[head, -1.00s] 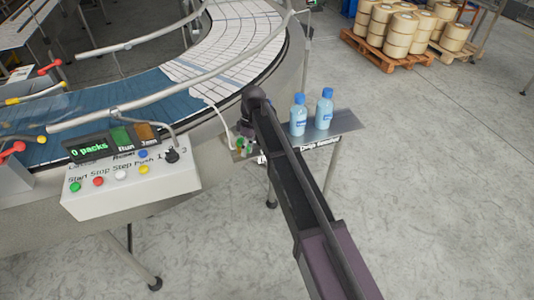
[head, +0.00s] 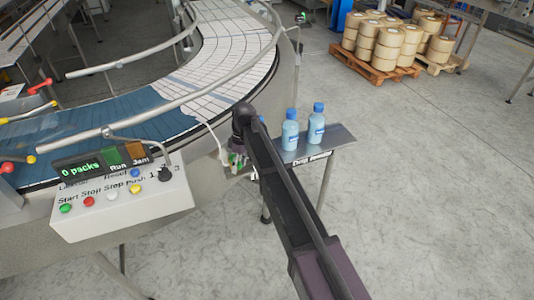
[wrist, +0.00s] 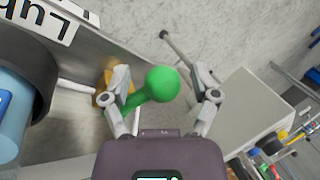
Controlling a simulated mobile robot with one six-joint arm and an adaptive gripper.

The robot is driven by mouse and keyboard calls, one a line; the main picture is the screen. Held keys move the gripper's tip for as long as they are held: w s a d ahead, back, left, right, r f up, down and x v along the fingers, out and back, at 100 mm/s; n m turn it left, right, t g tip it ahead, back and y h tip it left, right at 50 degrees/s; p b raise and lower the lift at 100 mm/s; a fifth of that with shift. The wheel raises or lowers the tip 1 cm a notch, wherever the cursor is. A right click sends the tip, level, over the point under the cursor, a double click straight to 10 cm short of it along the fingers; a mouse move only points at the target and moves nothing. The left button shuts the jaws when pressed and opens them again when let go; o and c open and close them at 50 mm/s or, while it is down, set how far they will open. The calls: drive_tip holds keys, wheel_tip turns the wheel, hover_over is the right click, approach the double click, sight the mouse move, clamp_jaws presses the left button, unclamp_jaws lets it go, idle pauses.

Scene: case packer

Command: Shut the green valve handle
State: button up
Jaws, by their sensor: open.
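The green valve handle (wrist: 160,85) shows in the wrist view as a round green knob on a short green lever, with a yellow-orange valve body (wrist: 102,92) at its left. My gripper (wrist: 166,92) is open, with one finger on each side of the green knob; I cannot tell whether either finger touches it. In the head view my arm runs up to the side of the conveyor, and only a bit of green (head: 236,160) shows beside its end. The gripper is mostly hidden there.
Two blue bottles stand on a small shelf (head: 338,138) right of my arm. A control box (head: 125,205) with coloured buttons is at the left, below the curved conveyor (head: 225,70). A pallet (head: 375,66) of rolls stands farther back.

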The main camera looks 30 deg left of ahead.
drive_tip(key=shift+d, duration=0.1)
drive_tip(key=w+d+f+m+t, duration=0.1)
drive_tip(key=w+d+m, duration=0.25)
drive_tip(key=d, duration=0.75)
drive_tip(key=w+d+m+y+b, duration=0.1)
drive_tip(key=w+d+m, duration=0.25)
drive_tip(key=d, duration=0.65)
drive_tip(key=w+d+f+m+t, duration=0.15)
drive_tip(key=w+d, duration=0.25)
drive_tip(key=d, duration=0.7)
drive_tip(key=s+d+m, duration=0.2)
drive_tip(key=d+m, duration=0.2)
drive_tip(key=d, duration=0.6)
drive_tip(key=s+d+m+t, duration=0.1)
drive_tip(key=s+d+m, duration=0.1)
drive_tip(key=d, duration=0.9)
drive_tip(key=s+d+m+b, duration=0.1)
drive_tip(key=d+m, duration=0.4)
drive_tip(key=d, duration=0.5)
drive_tip(key=shift+s+d+f+m, duration=0.3)
drive_tip(key=shift+s+d+m, duration=0.05)
drive_tip(key=shift+s, duration=0.3)
drive_tip(key=shift+t, duration=0.25)
drive_tip(key=shift+c, duration=1.4)
